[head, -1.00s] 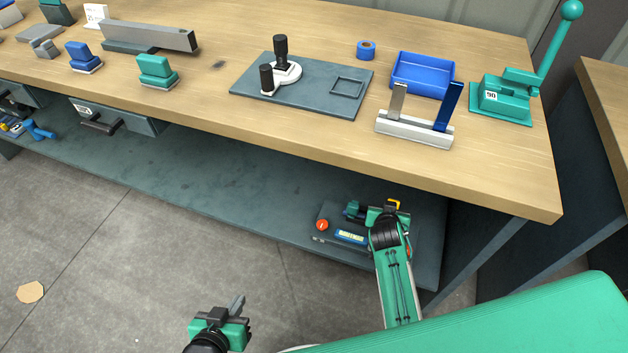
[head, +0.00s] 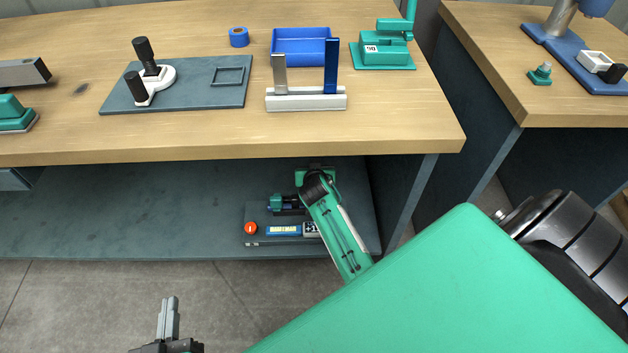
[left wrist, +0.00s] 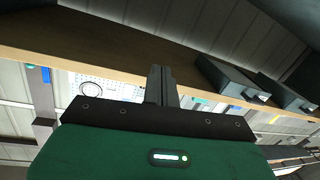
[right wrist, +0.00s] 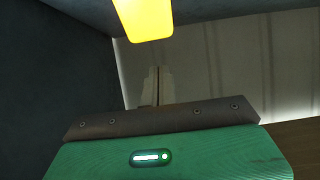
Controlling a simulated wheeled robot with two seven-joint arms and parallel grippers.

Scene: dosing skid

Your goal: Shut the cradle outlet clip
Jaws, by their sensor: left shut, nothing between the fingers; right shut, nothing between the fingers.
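My left gripper (head: 169,303) is shut and empty, low in front of the bench.
The wooden bench top (head: 380,130) overhangs the shelf (head: 120,215), and a dark side panel (head: 402,195) closes its right end. On top stand a white stand with two uprights (head: 305,101), a blue tray (head: 300,42) and a teal press (head: 383,55). The shelf's left part is clear.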

